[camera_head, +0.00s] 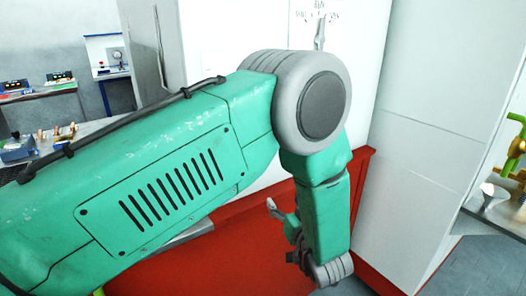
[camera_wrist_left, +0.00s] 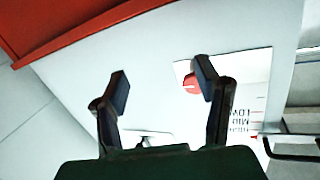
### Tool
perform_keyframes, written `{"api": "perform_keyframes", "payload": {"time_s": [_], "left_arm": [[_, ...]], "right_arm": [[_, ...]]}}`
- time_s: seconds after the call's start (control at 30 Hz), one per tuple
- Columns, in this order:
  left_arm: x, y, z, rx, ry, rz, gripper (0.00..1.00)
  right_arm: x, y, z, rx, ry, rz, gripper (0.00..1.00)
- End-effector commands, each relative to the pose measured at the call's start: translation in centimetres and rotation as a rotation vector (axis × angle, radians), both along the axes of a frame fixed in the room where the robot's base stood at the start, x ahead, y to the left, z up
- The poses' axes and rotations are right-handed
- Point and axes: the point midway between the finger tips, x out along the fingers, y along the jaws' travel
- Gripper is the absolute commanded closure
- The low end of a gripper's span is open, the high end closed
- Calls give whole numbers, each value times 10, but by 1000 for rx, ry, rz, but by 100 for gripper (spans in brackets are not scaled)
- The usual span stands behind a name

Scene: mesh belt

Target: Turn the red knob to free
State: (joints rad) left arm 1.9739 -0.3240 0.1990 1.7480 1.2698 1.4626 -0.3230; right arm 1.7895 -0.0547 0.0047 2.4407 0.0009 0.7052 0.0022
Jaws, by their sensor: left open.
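The red knob (camera_wrist_left: 190,83) shows in the left wrist view, on a white label plate (camera_wrist_left: 247,88) fixed to a pale panel. The plate carries upside-down lettering that seems to read LOW, MID and HIGH. My left gripper (camera_wrist_left: 163,84) is open, and its two dark fingers stand apart. The knob appears just left of the right-hand finger, which partly covers it; I cannot tell whether they touch. In the head view my left gripper (camera_head: 281,232) is partly hidden by my green arm, and the knob is not visible there. My right gripper is not in view.
A red panel or ledge (camera_head: 250,262) lies below the white cabinet (camera_head: 240,30). A grey lever (camera_head: 320,33) with small lettering is on the cabinet's upper face. Benches with small devices (camera_head: 60,78) stand at far left. Brass pipework (camera_head: 515,150) stands at right.

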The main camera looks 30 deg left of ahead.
Motion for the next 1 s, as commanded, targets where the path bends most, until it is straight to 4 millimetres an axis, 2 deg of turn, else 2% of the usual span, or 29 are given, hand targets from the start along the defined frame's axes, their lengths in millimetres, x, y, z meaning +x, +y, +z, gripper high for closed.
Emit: {"api": "perform_keyframes", "payload": {"time_s": [0.03,0.1,0.23,0.37,0.47,0.8,1.0], "left_arm": [[2,-8,30,12,-59,72,42],[-1,-16,53,25,-107,167,42],[-9,-25,75,31,-146,276,42],[-9,-20,79,32,-151,308,42],[-5,-8,78,31,-150,310,42],[21,56,77,33,-151,307,42],[35,86,77,32,-152,305,42]], "right_arm": [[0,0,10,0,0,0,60],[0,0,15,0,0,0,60],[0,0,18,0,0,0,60],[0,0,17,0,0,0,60],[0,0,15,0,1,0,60],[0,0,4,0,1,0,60],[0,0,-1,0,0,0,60]]}}
